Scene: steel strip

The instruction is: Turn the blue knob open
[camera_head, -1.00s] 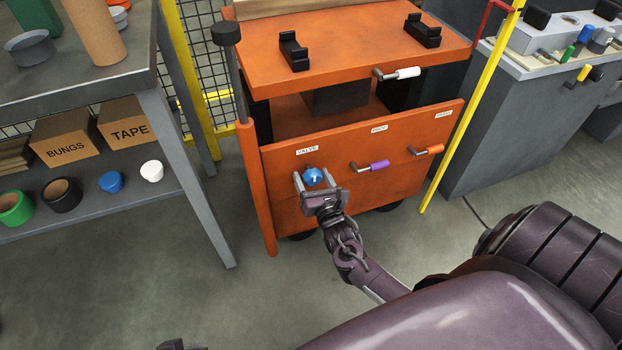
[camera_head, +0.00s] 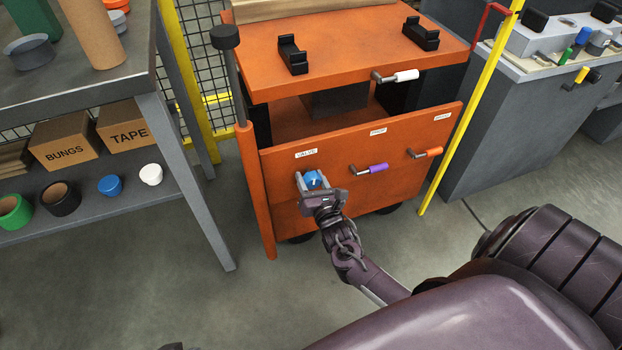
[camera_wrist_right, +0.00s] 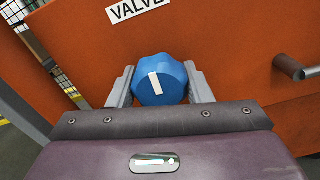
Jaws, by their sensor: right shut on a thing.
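The blue knob (camera_head: 313,180) is on the orange front panel of the cart, below a label reading VALVE. It also shows in the right wrist view (camera_wrist_right: 160,84), lobed, with a white mark tilted slightly from vertical. My right gripper (camera_head: 313,184) is at the panel with one finger on each side of the knob, shut on it. In the right wrist view the fingers of the right gripper (camera_wrist_right: 160,88) flank the knob left and right. My left gripper cannot be made out; only a small dark part shows at the bottom edge of the head view.
A purple handle (camera_head: 376,169) and an orange handle (camera_head: 432,152) stick out of the panel to the right. A white handle (camera_head: 405,75) is above. A dark-knobbed post (camera_head: 226,38) rises at the cart's left. A grey shelf unit (camera_head: 185,172) stands further left.

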